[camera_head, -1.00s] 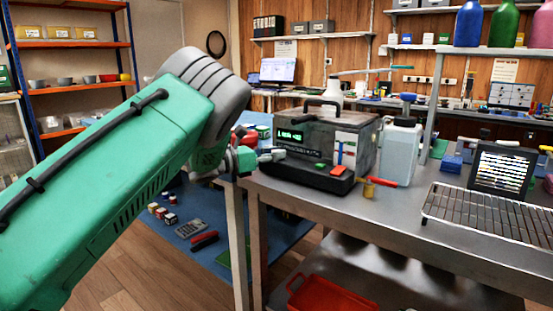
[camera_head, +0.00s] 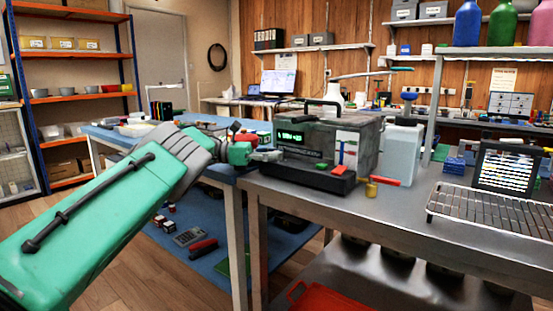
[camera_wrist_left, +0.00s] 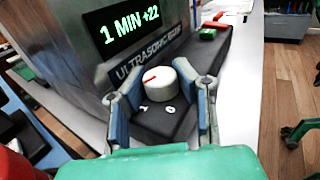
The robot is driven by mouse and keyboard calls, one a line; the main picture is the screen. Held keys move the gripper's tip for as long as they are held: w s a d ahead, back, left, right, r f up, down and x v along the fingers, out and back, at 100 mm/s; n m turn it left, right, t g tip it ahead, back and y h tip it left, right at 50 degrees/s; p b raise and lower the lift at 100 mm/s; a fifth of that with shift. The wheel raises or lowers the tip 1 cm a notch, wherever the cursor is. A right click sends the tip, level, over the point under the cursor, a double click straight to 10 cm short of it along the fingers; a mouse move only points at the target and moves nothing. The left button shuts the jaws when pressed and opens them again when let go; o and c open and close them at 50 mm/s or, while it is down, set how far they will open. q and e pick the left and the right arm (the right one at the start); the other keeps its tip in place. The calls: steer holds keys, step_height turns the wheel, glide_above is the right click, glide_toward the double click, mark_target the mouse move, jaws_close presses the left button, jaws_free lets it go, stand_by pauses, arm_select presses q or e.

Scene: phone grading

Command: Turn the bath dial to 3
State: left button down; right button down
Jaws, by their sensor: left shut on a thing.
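The ultrasonic bath (camera_head: 360,150) is a grey box on the metal bench, with a green display (camera_head: 298,137) that reads "1 MIN +22" in the left wrist view (camera_wrist_left: 122,25). Its dial (camera_wrist_left: 159,83) is a round white knob with a red pointer line, low on the front. The pointer aims toward the left of the wrist picture. Two small white marks show beside the dial; they are hard to read. My left gripper (camera_head: 266,156) is at the bath's front left. In the left wrist view its fingers (camera_wrist_left: 168,92) are shut on the dial, one on each side.
A red-handled item (camera_head: 384,181) and a brass cylinder (camera_head: 371,191) are by the bath's front right. A white jug (camera_head: 401,150) stands right of it. A wire rack (camera_head: 490,212) and a dark screen (camera_head: 507,167) are further right. A blue table stands behind my arm.

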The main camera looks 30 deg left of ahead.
arm_select(q)
steer(key=shift+a+r, duration=0.15)
steer(key=shift+r, duration=0.05)
stand_by(0.4)
steer(key=c, duration=1.2)
jaws_free()
steer(key=shift+f, duration=0.1)
steer(key=shift+f, duration=0.1)
steer(key=v, duration=0.8)
steer(key=shift+w, duration=0.15)
steer(key=shift+a+f, duration=0.1)
